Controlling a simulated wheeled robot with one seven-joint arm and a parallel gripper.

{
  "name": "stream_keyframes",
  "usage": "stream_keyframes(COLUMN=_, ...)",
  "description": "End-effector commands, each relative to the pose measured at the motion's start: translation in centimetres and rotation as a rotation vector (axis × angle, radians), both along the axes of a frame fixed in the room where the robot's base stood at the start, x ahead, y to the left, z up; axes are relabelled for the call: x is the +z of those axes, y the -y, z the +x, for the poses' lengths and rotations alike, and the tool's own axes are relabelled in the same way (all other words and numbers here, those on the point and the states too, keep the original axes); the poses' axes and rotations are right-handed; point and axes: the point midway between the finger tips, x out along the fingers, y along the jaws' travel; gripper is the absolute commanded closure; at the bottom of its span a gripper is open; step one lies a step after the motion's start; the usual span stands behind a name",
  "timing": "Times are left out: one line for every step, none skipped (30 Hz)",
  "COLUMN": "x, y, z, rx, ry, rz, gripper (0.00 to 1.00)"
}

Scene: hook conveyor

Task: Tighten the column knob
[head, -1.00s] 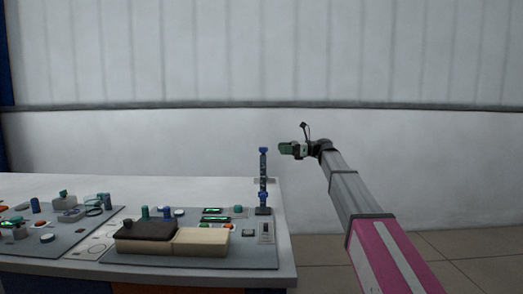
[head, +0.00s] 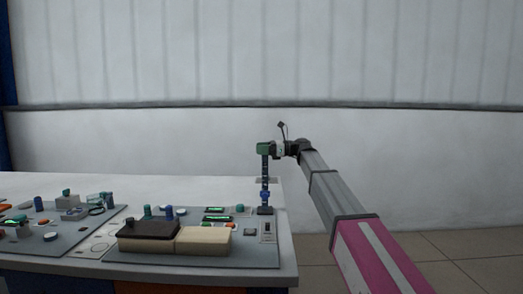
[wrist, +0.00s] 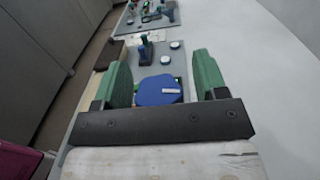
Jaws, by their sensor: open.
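The column (head: 264,168) stands upright at the right end of the panel, with a blue collar low on it. Its blue top knob (wrist: 160,91) shows in the wrist view, with a small white label on it. My gripper (head: 264,149) is at the column's top and hides the knob in the head view. In the wrist view, the green fingers of my gripper (wrist: 163,64) are open, one on each side of the knob, with a gap visible on both sides.
The grey panel (head: 190,259) lies on the white table (head: 45,256), with a dark brown block (head: 149,230) and a cream block (head: 203,239) at its front. Several small knobs and buttons stand around them. The table behind the panel is clear.

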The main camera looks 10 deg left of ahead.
Motion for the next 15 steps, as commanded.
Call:
stream_keyframes(x=0.00, y=0.01, z=0.00, rx=0.000, ry=0.000, rz=0.000, gripper=0.34)
stream_keyframes(x=0.00, y=0.01, z=0.00, rx=0.000, ry=0.000, rz=0.000, gripper=0.34)
stream_keyframes(x=0.00, y=0.01, z=0.00, rx=0.000, ry=0.000, rz=0.000, gripper=0.44)
stream_keyframes(x=0.00, y=0.02, z=0.01, rx=0.000, ry=0.000, rz=0.000, gripper=0.54)
stream_keyframes(x=0.00, y=0.02, z=0.01, rx=0.000, ry=0.000, rz=0.000, gripper=0.63)
stream_keyframes(x=-0.01, y=0.02, z=0.00, rx=0.000, ry=0.000, rz=0.000, gripper=0.76)
stream_keyframes(x=0.00, y=0.01, z=0.00, rx=0.000, ry=0.000, rz=0.000, gripper=0.83)
stream_keyframes(x=0.00, y=0.02, z=0.01, rx=0.000, ry=0.000, rz=0.000, gripper=0.83)
stream_keyframes(x=0.00, y=0.02, z=0.01, rx=0.000, ry=0.000, rz=0.000, gripper=0.83)
stream_keyframes(x=-0.01, y=0.02, z=0.01, rx=0.000, ry=0.000, rz=0.000, gripper=0.83)
stream_keyframes(x=0.00, y=0.02, z=0.01, rx=0.000, ry=0.000, rz=0.000, gripper=0.83)
stream_keyframes(x=-0.01, y=0.02, z=0.00, rx=-0.002, ry=0.000, rz=0.000, gripper=0.83)
stream_keyframes(x=-0.01, y=0.02, z=-0.01, rx=-0.004, ry=0.000, rz=0.000, gripper=0.83)
stream_keyframes(x=-0.01, y=0.03, z=-0.01, rx=-0.008, ry=0.000, rz=0.000, gripper=0.83)
stream_keyframes(x=-0.01, y=0.04, z=-0.02, rx=-0.014, ry=0.000, rz=0.000, gripper=0.83)
